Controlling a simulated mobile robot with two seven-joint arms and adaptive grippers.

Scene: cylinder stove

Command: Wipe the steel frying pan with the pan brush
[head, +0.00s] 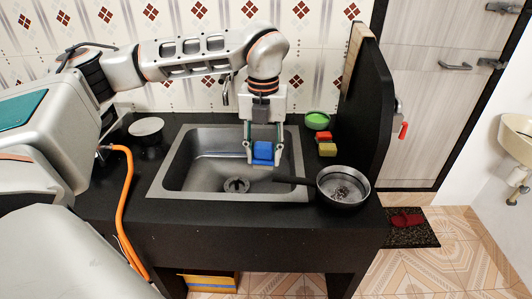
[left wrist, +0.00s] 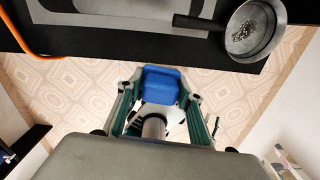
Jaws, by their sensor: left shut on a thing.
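The steel frying pan (head: 343,176) sits on the black counter right of the sink, its dark handle pointing left over the sink's edge. Dark speckled marks lie on its inner floor. It also shows at the upper right in the left wrist view (left wrist: 238,34). My left gripper (head: 262,155) is shut on a blue block-shaped thing (head: 262,149), which appears to be the pan brush. It holds it above the sink, up and left of the pan and apart from it. The brush shows between the fingers in the left wrist view (left wrist: 160,84). My right gripper is not in view.
The sink (head: 180,180) lies below my left gripper. A green bowl (head: 318,121) and red and yellow sponges (head: 326,149) stand behind the pan. A black upright panel (head: 368,110) bounds the counter's right end. A white plate (head: 146,127) lies at the left.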

